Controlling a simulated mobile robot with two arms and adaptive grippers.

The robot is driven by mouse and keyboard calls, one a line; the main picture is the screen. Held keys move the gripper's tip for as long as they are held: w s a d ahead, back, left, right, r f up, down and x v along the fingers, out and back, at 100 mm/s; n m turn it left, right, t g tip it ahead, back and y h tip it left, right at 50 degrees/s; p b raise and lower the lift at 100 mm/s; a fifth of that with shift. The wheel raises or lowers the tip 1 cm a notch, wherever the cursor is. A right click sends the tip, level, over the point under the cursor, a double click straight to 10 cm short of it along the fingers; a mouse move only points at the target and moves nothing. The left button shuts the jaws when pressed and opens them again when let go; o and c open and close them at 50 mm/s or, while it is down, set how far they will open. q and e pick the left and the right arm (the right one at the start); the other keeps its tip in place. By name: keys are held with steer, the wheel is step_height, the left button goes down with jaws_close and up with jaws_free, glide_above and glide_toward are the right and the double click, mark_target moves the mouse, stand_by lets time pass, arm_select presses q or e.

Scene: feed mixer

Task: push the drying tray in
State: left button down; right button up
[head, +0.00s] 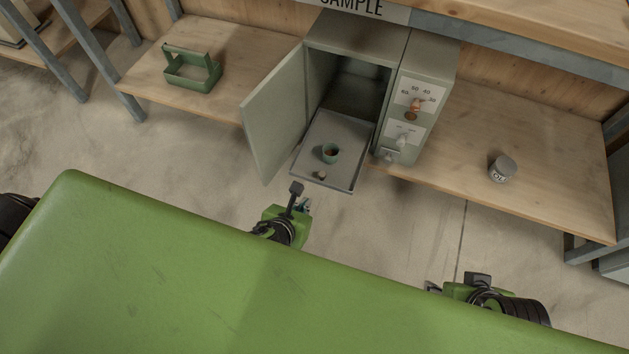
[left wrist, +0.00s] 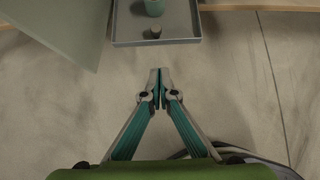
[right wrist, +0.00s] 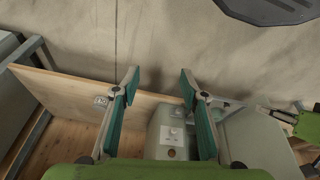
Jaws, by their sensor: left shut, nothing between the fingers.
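The grey drying tray (head: 336,178) sticks out from the open front of the grey-green drying cabinet (head: 350,38). On it stand a green cup (head: 330,153) with something brownish inside and a small brown piece (head: 322,174). The cabinet door (head: 274,118) stands open to the left. In the left wrist view the tray's front lip (left wrist: 158,42) lies beyond my left gripper (left wrist: 160,72), which is shut, empty and apart from it. My right gripper (right wrist: 158,80) is open and empty, low at the right in the head view, away from the tray.
A control panel with knobs (head: 410,105) is on the cabinet's right side. A green carrier (head: 192,70) stands on the bench at left. A small grey labelled jar (head: 502,169) stands on the bench at right. Open floor lies before the tray.

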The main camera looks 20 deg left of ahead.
arm_select(q)
step_height(320, 180, down, 3)
steer(key=w+b, duration=0.2)
arm_select(e)
steer(key=w+a+r+t+y+b, duration=0.1)
steer(key=w+a+r+t, duration=0.15)
steer(key=w, duration=0.35)
steer(key=w+a+r+t+y+b, duration=0.1)
steer(key=w+a+r+t, duration=0.2)
steer(key=w, duration=0.4)
arm_select(q)
steer(key=b, duration=0.2)
glide_toward(322, 179)
steer(key=x, duration=0.6)
steer(key=shift+s+a+f, duration=0.15)
steer(key=shift+s+f, duration=0.1)
steer(key=shift+f, duration=0.1)
steer(key=shift+w, duration=0.2)
arm_select(e)
steer(key=w+a+r+t+y, duration=0.1)
steer(key=w+r+t, duration=0.1)
steer(key=r+t, duration=0.2)
steer(key=w+a+r+t+y, duration=0.1)
steer(key=w+r+t, duration=0.2)
steer(key=r, duration=0.6)
steer(key=shift+w+r+n+t, duration=0.25)
steer(key=shift+n+t, duration=0.15)
steer(key=shift+t, duration=0.35)
